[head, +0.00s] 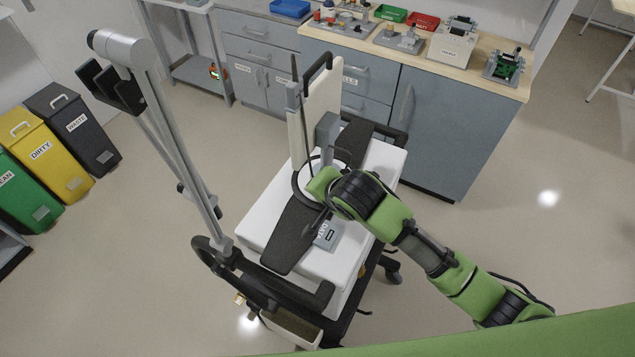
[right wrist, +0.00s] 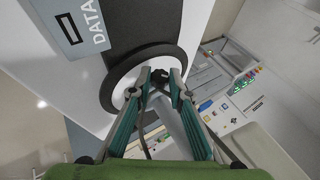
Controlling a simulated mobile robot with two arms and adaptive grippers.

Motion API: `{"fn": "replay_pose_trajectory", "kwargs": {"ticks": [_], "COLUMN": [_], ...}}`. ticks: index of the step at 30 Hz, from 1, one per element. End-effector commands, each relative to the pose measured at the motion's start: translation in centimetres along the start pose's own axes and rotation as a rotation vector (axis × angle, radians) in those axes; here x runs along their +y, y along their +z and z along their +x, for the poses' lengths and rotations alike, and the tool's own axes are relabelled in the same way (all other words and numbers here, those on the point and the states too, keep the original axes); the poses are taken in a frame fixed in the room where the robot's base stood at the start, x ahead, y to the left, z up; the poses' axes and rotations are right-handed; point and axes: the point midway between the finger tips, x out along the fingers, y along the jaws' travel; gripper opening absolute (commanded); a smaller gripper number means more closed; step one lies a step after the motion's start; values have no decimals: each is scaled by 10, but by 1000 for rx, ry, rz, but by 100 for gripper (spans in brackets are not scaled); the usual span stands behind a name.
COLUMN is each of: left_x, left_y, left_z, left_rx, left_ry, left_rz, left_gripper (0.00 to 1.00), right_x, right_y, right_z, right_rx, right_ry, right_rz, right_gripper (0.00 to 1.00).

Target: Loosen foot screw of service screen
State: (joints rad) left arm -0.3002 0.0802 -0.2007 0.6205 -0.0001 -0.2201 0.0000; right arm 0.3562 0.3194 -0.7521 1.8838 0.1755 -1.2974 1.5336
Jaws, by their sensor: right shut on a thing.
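The service screen (head: 318,115) stands upright on the white ventilator top, a pale panel with a black handle on its upper edge. Its round foot, a pale disc with a dark ring (head: 298,188), is partly covered by my right arm; the ring shows close up in the right wrist view (right wrist: 118,88). A small black knob, seemingly the foot screw (right wrist: 160,75), sits at the foot's edge. My right gripper (right wrist: 161,80) is shut on this knob, one fingertip on either side. Its fingertips are hard to make out in the head view. My left gripper is not in view.
A grey DATA box (head: 328,236) lies on the ventilator top (head: 262,212) near the foot. A jointed grey support arm (head: 180,140) rises at the left. Bins (head: 75,130) stand far left, a workbench (head: 470,75) behind. Floor at right is clear.

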Motion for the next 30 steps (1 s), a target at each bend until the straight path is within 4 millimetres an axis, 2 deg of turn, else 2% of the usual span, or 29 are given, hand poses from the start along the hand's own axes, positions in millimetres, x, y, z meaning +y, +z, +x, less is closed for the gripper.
{"fn": "replay_pose_trajectory", "kwargs": {"ticks": [1,5,12,22,23,30], "left_x": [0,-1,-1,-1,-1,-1], "left_y": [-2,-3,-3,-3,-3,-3], "left_z": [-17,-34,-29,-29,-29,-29], "left_rx": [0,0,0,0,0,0], "left_ry": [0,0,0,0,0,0], "left_rz": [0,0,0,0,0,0], "left_gripper": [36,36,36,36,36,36], "right_x": [-6,-9,-6,-5,-5,-5], "right_y": [-3,-2,0,0,0,0], "right_z": [-6,-5,0,0,0,0], "right_rx": [0,-1,1,1,1,0], "right_ry": [26,115,232,240,240,239], "right_rz": [-7,-45,-96,-101,-101,-100], "right_gripper": [0,0,0,0,25,25]}}
